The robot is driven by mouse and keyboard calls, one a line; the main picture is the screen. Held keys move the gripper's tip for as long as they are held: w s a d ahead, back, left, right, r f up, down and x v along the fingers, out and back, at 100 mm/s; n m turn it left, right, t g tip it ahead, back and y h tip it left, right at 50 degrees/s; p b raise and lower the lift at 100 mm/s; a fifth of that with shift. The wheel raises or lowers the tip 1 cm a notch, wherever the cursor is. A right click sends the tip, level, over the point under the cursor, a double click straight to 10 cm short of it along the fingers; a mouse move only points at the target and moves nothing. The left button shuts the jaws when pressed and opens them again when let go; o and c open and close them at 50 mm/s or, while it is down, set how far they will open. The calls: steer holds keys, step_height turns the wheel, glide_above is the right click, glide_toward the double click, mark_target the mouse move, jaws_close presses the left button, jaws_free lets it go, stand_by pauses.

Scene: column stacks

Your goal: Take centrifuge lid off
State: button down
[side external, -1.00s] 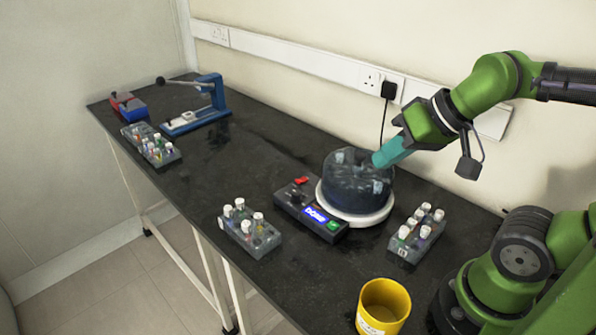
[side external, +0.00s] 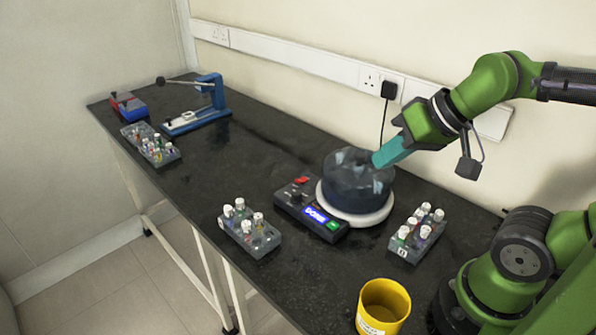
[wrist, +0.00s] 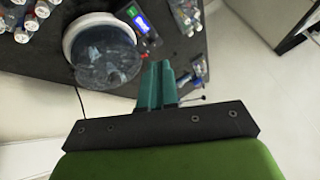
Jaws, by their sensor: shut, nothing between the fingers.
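The centrifuge has a round white base (side external: 362,217) and a dark control box (side external: 312,212) with a lit blue display and a green button. Its lid (side external: 352,165), a smoky clear dome, sits over the bowl; the wrist view shows the lid (wrist: 106,57) too. My gripper (side external: 378,161), with teal fingers, is at the upper right side of the lid, tilted down towards it. In the wrist view the fingers (wrist: 157,70) are together with nothing between them, beside the lid. Whether the fingertips touch the lid I cannot tell.
Tube racks stand left (side external: 249,232) and right (side external: 417,233) of the centrifuge. A yellow cup (side external: 383,307) is at the front edge. A blue press (side external: 203,108), another rack (side external: 151,146) and a red-blue box (side external: 127,105) are at the far end. The wall is close behind.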

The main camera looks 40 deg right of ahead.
steer(key=c, duration=0.8)
jaws_free()
step_height(320, 180, up, 5)
steer(key=n+g+h, duration=0.2)
steer(key=n+g, duration=0.5)
steer(key=n, duration=0.3)
glide_above(360, 154)
step_height(360, 154, down, 16)
steer(key=shift+f, duration=0.1)
